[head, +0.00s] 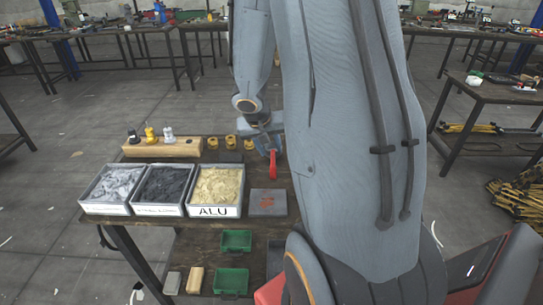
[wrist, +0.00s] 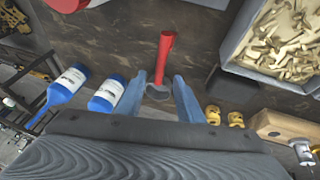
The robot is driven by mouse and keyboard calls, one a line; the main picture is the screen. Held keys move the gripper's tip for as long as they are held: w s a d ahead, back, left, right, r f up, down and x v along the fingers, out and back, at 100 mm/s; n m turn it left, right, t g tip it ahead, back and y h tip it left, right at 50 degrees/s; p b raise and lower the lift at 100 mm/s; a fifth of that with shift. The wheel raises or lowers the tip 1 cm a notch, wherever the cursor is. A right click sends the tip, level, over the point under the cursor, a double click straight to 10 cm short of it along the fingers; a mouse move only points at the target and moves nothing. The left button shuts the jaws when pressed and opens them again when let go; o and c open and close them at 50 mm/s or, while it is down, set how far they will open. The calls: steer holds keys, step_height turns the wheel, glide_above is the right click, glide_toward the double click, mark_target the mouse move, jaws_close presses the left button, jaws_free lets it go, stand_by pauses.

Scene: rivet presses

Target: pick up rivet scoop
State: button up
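The rivet scoop has a red handle (wrist: 166,52) and a dark bowl (wrist: 158,92). In the wrist view the handle points away from me, and the bowl lies between my fingers. In the head view the red handle (head: 273,165) shows just below my gripper (head: 268,143), behind the ALU bin's right side. My gripper (wrist: 161,84) has its blue fingers spread on either side of the scoop. They look open, though contact with the bowl's edges is hard to judge.
The ALU bin (head: 216,211) of gold rivets stands beside grey (head: 105,209) and black (head: 158,209) bins. A wooden peg block (head: 165,149) and yellow pieces (head: 212,143) are behind. Blue bottles (wrist: 65,85) lie left in the wrist view. Green trays (head: 236,240) sit in front.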

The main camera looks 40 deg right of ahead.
mark_target(273, 154)
steer(key=shift+x, duration=2.7)
steer(key=shift+d, duration=0.1)
steer(key=shift+r, duration=0.1)
jaws_close()
